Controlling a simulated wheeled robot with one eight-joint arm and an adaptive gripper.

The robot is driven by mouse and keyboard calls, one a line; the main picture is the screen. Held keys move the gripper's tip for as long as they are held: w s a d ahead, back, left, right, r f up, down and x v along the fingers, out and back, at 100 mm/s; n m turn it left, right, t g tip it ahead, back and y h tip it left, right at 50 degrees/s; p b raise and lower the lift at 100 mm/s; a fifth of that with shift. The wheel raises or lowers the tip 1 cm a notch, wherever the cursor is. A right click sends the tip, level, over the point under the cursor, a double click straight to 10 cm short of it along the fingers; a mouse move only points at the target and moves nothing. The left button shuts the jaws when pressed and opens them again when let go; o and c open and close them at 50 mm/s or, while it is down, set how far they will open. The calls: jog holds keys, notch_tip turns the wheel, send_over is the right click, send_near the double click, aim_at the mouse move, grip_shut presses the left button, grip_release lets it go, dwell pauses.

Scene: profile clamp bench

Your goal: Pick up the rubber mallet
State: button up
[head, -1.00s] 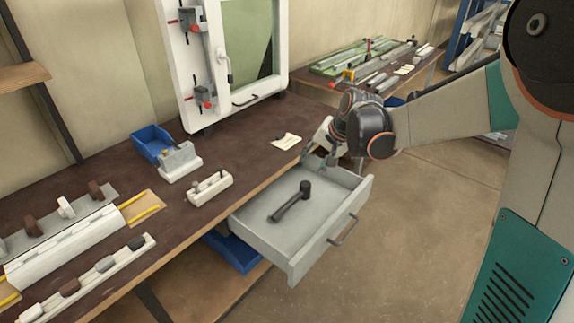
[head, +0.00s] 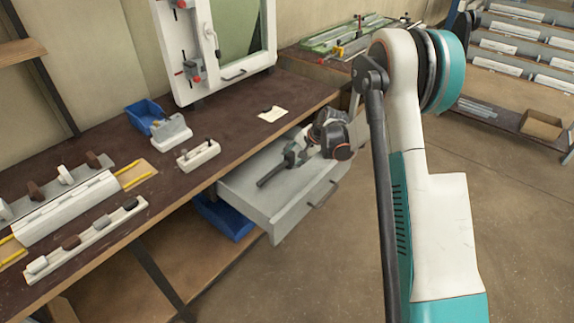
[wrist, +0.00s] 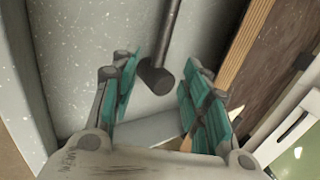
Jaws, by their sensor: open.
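The rubber mallet lies in the open grey drawer (head: 285,217). Its dark handle (head: 270,176) points to the lower left in the head view; its head is hidden there behind my gripper (head: 291,157). In the wrist view the black mallet head (wrist: 157,78) shows between the two teal-padded fingers of my gripper (wrist: 160,88), nearer the left finger, with the handle running up and away. My gripper is open, with a gap visible on both sides of the mallet. I cannot tell how far above the drawer floor the fingertips are.
The drawer sits under the brown bench top (head: 225,130), whose edge runs close beside my gripper. On the bench are a blue bin (head: 146,113), a white clamp block (head: 198,154), a note (head: 272,114) and a white window frame (head: 165,50).

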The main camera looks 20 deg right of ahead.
aim_at(283, 164)
jog(key=b+x, duration=0.1)
jog(key=x, duration=0.3)
jog(key=shift+w+a+f, duration=0.1)
jog(key=shift+w+f, duration=0.1)
jog(key=shift+f, duration=0.15)
jog(key=b+x, duration=0.2)
jog(key=x, duration=0.3)
jog(key=shift+w+b, duration=0.25)
jog(key=shift+b, duration=0.05)
jog(key=shift+r, duration=0.1)
jog(key=shift+c, duration=0.2)
grip_shut()
